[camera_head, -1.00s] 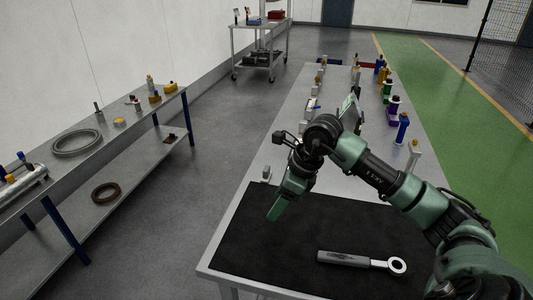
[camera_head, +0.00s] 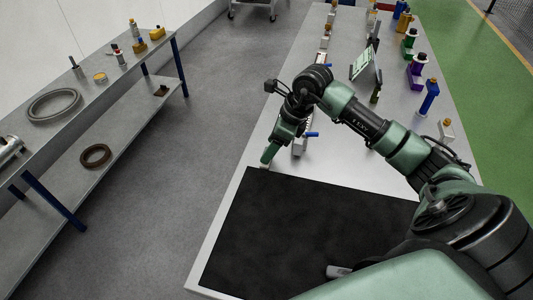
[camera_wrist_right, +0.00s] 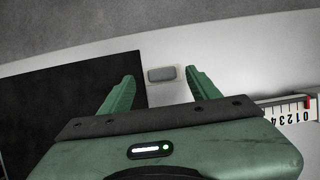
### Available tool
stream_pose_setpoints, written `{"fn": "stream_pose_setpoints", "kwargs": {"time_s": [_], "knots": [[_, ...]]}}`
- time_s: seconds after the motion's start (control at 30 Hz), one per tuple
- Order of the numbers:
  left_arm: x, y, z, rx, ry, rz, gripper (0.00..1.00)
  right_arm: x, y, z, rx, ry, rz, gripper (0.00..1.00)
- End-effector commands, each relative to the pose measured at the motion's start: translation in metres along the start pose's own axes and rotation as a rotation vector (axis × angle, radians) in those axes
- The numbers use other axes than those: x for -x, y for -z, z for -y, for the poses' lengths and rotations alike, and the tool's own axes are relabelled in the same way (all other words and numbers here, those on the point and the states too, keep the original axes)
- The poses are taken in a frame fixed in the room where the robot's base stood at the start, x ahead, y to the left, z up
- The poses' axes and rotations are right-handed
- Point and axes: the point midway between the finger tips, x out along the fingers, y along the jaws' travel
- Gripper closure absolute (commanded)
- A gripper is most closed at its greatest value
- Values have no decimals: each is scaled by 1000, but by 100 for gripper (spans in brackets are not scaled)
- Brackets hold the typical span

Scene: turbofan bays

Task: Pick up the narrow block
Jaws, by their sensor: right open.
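A small grey block (camera_wrist_right: 162,74) with a pale rim shows in the right wrist view, on the light bench top just beyond the black mat's edge. I take it for the narrow block. My right gripper (camera_wrist_right: 159,77) is open, with one green finger on each side of the block in this view. I cannot tell how high the fingers are above it. My left gripper is not in view.
The black mat (camera_head: 290,220) covers the near bench. A tool's grey handle end (camera_head: 339,271) shows beside my arm. A numbered scale (camera_wrist_right: 290,111) lies right of the fingers. A tablet (camera_head: 362,63), a blue part (camera_head: 429,97) and several other parts stand farther back.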

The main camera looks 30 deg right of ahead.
Motion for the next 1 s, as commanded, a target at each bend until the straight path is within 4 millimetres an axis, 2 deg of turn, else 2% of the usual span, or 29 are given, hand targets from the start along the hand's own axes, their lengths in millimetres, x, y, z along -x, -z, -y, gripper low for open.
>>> {"fn": "stream_pose_setpoints", "kwargs": {"time_s": [0.07,0.2,0.47,0.5,0.67,1.0], "knots": [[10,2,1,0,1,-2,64,-11,-3,-1,-3,-7,1,38],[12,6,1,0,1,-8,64,-28,-2,0,-1,-2,1,38],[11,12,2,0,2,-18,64,-34,-1,1,0,0,0,38],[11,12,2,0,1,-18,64,-33,-1,1,0,0,0,41],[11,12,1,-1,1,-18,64,-33,-1,1,0,0,0,85],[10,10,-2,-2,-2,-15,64,-30,-3,1,1,1,2,85]]}}
